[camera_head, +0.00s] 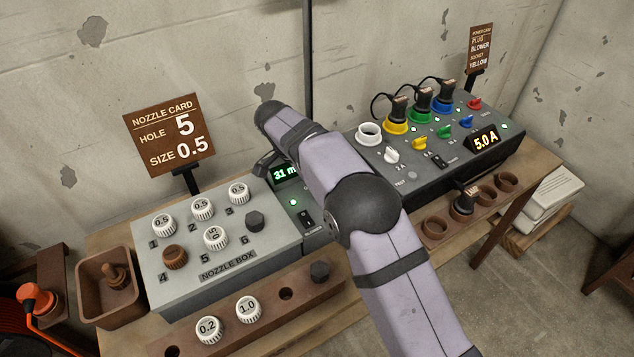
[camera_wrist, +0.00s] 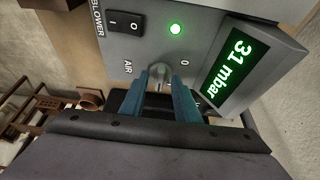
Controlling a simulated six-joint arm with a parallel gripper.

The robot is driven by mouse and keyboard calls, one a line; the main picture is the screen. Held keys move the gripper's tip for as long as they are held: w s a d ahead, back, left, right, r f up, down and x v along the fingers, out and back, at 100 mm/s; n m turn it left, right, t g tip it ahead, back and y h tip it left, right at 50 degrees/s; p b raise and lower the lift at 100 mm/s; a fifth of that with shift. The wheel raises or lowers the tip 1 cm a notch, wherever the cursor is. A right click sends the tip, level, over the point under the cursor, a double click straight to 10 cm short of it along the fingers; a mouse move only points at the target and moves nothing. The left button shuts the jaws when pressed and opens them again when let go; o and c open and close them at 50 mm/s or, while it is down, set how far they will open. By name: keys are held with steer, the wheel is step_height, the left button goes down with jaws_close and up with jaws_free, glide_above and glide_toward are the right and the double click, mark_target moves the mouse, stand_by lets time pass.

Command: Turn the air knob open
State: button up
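The grey air knob (camera_wrist: 160,74) is on the grey panel in the wrist view, with the label AIR to its left and a 0 mark to its right. My gripper (camera_wrist: 159,84) has its teal fingers on either side of the knob. The knob fills most of the gap, and I cannot tell whether the fingers press on it. The pressure display (camera_wrist: 229,68) reads 31 mbar. In the head view, the display (camera_head: 285,173) is partly covered by my arm, which hides the knob and fingertips.
A lit green lamp (camera_wrist: 175,29) and the blower switch (camera_wrist: 124,20) are near the knob. The nozzle box (camera_head: 190,280) with numbered caps stands left of my arm. The power box (camera_head: 410,175) with coloured plugs stands right. A wooden rack (camera_head: 265,325) lies in front.

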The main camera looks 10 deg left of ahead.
steer(key=shift+r, duration=0.15)
steer(key=v, duration=0.7)
steer(key=shift+b, duration=0.4)
steer(key=s+d+n+g+y+p, duration=0.1)
steer(key=s+d+n+g+p, duration=0.3)
steer(key=d, duration=1.6)
steer(key=s+d+f+n, duration=0.1)
steer(key=s+d, duration=0.3)
steer(key=s, duration=0.3)
steer(key=s+d+f+n+y, duration=0.1)
steer(key=s+d+n, duration=0.1)
steer(key=s+d, duration=0.2)
steer(key=s+d+f+n+t+y, duration=0.1)
steer(key=s+d, duration=0.3)
steer(key=s, duration=0.5)
steer(key=shift+s+f+n+p, duration=0.4)
steer(key=shift+f+n, duration=0.1)
steer(key=shift+n, duration=0.1)
